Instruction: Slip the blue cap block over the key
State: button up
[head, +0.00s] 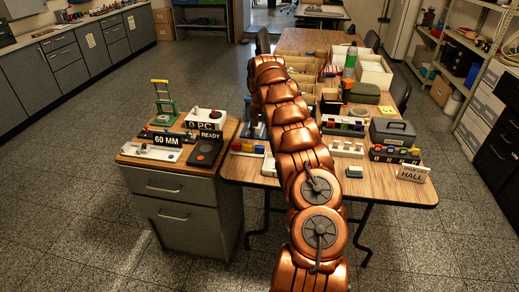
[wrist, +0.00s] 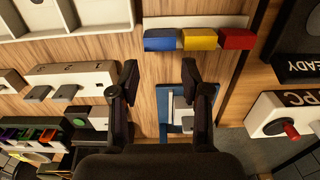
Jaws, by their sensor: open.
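The blue cap block (wrist: 160,40) sits at the left end of a white strip, beside a yellow block (wrist: 199,39) and a red block (wrist: 237,39). This row also shows in the head view (head: 247,148), left of my arm. My gripper (wrist: 157,78) is open and empty above the table, with its fingertips apart and short of the block row. A white holder with grey keys (wrist: 66,92) stands left of my gripper. I cannot tell which key is meant.
A blue stand with a pale metal part (wrist: 176,116) is below and between the fingers. A white tray (wrist: 84,18) lies at upper left. The READY box (wrist: 297,45) and a white box with a red knob (wrist: 283,122) are at right.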

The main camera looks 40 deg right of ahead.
aim_at(260, 149)
jog(key=shift+s+a+f+p, duration=0.1)
jog(key=shift+a+f+p, duration=0.1)
jog(key=shift+f, duration=0.95)
jog(key=shift+s+a+f+p, duration=0.1)
jog(key=shift+f+p, duration=0.1)
jog(key=shift+f, duration=0.95)
jog(key=shift+c, duration=0.7)
jog(key=shift+r, duration=0.1)
jog(key=shift+c, duration=0.2)
